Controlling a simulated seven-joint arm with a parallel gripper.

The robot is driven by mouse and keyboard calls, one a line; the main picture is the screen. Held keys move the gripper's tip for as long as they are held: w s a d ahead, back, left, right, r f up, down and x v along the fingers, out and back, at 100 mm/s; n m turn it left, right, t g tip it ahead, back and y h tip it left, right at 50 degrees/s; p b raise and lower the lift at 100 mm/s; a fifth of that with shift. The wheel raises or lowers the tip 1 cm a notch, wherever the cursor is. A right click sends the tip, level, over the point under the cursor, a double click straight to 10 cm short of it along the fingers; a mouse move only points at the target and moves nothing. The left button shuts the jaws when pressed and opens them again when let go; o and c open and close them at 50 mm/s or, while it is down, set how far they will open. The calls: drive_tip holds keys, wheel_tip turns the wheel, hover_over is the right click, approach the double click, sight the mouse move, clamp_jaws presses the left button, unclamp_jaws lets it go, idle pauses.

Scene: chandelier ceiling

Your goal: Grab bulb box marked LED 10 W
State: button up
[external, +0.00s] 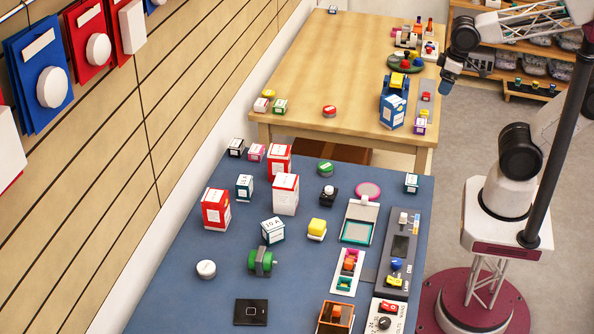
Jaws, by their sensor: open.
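Several small label-bearing boxes stand on the blue table (190,290). They include a teal-and-white box (273,231) with a label that seems to start with "10", a smaller teal-and-white box (245,187), another at the right edge (411,184), a red-and-white box (215,209), a second red-and-white box (279,159) and a white box (285,194). I cannot read which is marked LED 10 W. My gripper (447,86) is small in the picture, open and empty, up at the upper right, well apart from these boxes.
A wooden table (345,50) behind carries more small boxes, a blue box (392,110) and a round green tray (405,66). A green-ended device (262,262), a yellow-topped block (316,229) and a control panel (400,252) stand on the blue table. Its left front is mostly clear.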

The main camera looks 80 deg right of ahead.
idle(0.3)
drive_tip(key=w+a+f+m+g+y, duration=0.1)
drive_tip(key=w+a+f+m+y, duration=0.15)
drive_tip(key=w, duration=0.65)
drive_tip(key=w+a+f+m+g+y, duration=0.1)
drive_tip(key=w+a+m+g+y, duration=0.15)
drive_tip(key=w, duration=0.65)
drive_tip(key=w+a+f+m+g+y, duration=0.1)
drive_tip(key=w+a+f+m+y, duration=0.2)
drive_tip(key=w, duration=0.6)
drive_tip(key=m+y, duration=0.6)
drive_tip(key=m, duration=0.3)
approach(278, 163)
drive_tip(key=shift+d+r+t, duration=0.35)
drive_tip(key=shift+d, duration=0.25)
drive_tip(key=shift+x, duration=1.3)
drive_tip(key=shift+s+a, duration=0.1)
drive_tip(key=shift+x, duration=2.5)
